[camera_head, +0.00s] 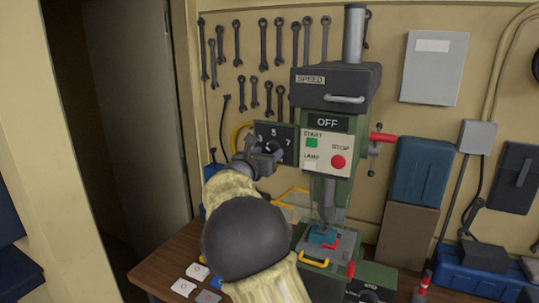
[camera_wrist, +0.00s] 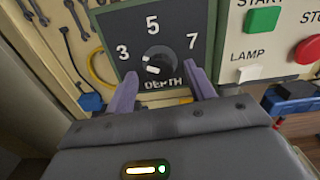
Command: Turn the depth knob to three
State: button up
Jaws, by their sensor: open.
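The depth knob (camera_wrist: 158,62) is a dark round dial with white marks on a dark panel (camera_wrist: 188,25) labelled DEPTH, with 3 at the left, 5 at the top and 7 at the right. Its white marks lie toward the left and lower left of the dial. In the head view the panel (camera_head: 262,131) is on the left side of the green drill press, and my gripper hides part of it. My gripper (camera_wrist: 160,80) is open, with one finger on each side of the knob's lower area. I cannot tell whether the fingers touch the knob.
The press has a green START button (camera_head: 312,143), a red STOP button (camera_head: 338,162) and an OFF display (camera_head: 327,123). A red-handled lever (camera_head: 383,137) sticks out at its right. Several wrenches hang on the wall behind. Cards (camera_head: 197,271) lie on the wooden bench (camera_head: 165,262).

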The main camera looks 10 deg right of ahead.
jog(key=b+v, duration=0.5)
jog(key=v, duration=1.1)
jog(key=shift+b, duration=0.35)
jog(key=shift+d, duration=0.1)
jog(key=s+d+f+m+g+y, duration=0.1)
jog(key=s+d+f+m+g, duration=0.25)
jog(key=f, duration=0.35)
jog(key=s+d+f+m+g+y, duration=0.2)
jog(key=s+d+f+m, duration=0.15)
jog(key=f, duration=0.35)
jog(key=s+d+f+m+g+y, duration=0.1)
jog(key=s+d+f+m+g, duration=0.25)
jog(key=f, duration=0.35)
jog(key=s+f+m+g+y, duration=0.1)
jog(key=s+f+m+y, duration=0.2)
jog(key=s+f+m, duration=0.3)
jog(key=s+f+m+g+y, duration=0.2)
jog(key=s+f+m, duration=0.3)
jog(key=s+m, duration=0.4)
jog(key=m+y, duration=0.1)
jog(key=m, duration=0.3)
jog(key=shift+s+f+y, duration=0.3)
jog(key=shift+s+f, duration=0.05)
jog(key=shift+s, duration=0.05)
